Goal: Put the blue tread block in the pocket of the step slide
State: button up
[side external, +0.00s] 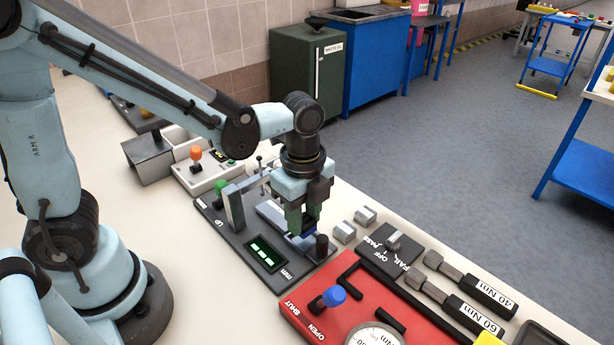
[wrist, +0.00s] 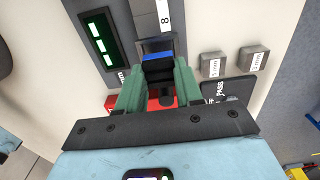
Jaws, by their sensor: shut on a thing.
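My gripper (side external: 304,222) points down over the right part of the dark jack plate (side external: 222,226). Its green fingers, also in the wrist view (wrist: 160,68), are shut on the blue tread block (wrist: 157,57). Only a narrow blue strip of the block shows between the fingertips; in the side view a little blue (side external: 301,239) shows below them. The grey step slide (side external: 268,209) lies on the plate just left of the fingers. In the wrist view it carries a label with an 8 (wrist: 165,18). The pocket is mostly hidden, so I cannot tell whether the block is in it.
A dark round post (side external: 321,247) stands close right of the fingers. A lit green display (side external: 265,252) is in front. Small grey blocks (side external: 365,215) lie to the right. A red fixture (side external: 350,305) with a blue knob (side external: 334,295) is at the near right.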

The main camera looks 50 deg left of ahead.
jog(key=shift+f, duration=1.25)
jog(key=shift+f, duration=0.15)
jog(key=o, duration=1.1)
notch_tip(320, 180, up, 12)
jog(key=shift+s+a+f+n+t, duration=0.15)
jog(key=shift+s+a+n+t, duration=0.25)
jog(key=shift+a+n+t, duration=1.8)
jog(key=shift+s+a+f+n+t, duration=0.15)
jog(key=shift+s+a+n, duration=0.45)
jog(key=shift+n, duration=3.2)
jog(key=shift+s+a+f+n+t, duration=0.1)
jog(key=shift+s+a+n+t, duration=0.15)
jog(key=shift+a+n+t, duration=1.95)
jog(key=shift+d+n+g, duration=0.65)
jog(key=shift+n+g, duration=0.15)
jog(key=shift+g, duration=0.15)
